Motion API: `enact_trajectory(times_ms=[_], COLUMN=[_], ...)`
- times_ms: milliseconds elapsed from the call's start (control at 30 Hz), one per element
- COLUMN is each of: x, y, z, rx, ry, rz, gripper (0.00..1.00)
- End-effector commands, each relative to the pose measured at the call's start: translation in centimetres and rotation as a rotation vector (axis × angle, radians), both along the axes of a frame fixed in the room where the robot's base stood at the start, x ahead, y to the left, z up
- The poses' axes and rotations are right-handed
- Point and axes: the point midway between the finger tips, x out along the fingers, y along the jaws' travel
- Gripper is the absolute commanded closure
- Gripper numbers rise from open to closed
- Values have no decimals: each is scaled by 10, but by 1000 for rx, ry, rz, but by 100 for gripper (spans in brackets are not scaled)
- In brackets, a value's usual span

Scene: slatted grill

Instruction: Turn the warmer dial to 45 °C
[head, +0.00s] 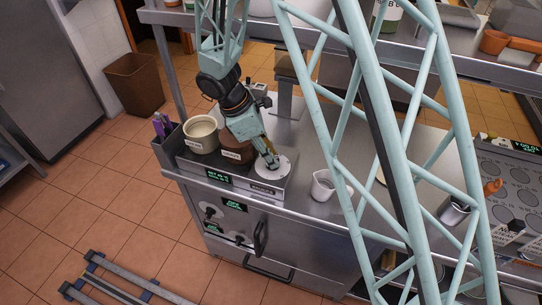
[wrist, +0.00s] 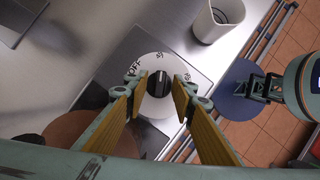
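The warmer dial (wrist: 158,62) is a white disc with printed marks, "OFF" among them, and a black knob (wrist: 159,84) at its centre. In the head view the dial (head: 283,170) sits on the right of the warmer's top, partly covered by my gripper (head: 270,160). In the wrist view my gripper (wrist: 157,90) is open, with one yellow-padded finger on each side of the knob and visible gaps between. Whether the fingertips reach down to the knob's height is unclear. The warmer's green display (head: 219,177) is lit, but its digits are too small to read surely.
Two labelled pots, one cream (head: 201,134) and one brown (head: 237,150), stand left of the dial. A white cup (head: 327,186) stands on the steel counter to the right. A shelf (head: 450,62) runs behind. The counter between dial and cup is clear.

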Motion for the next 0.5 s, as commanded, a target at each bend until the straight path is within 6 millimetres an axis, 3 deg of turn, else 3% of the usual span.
enact_trajectory(times_ms=[267, 500], x=[0, -1], y=[3, 11], z=[7, 26], rx=[0, 1], ry=[-1, -2], rz=[-1, 0], gripper=[76, 76])
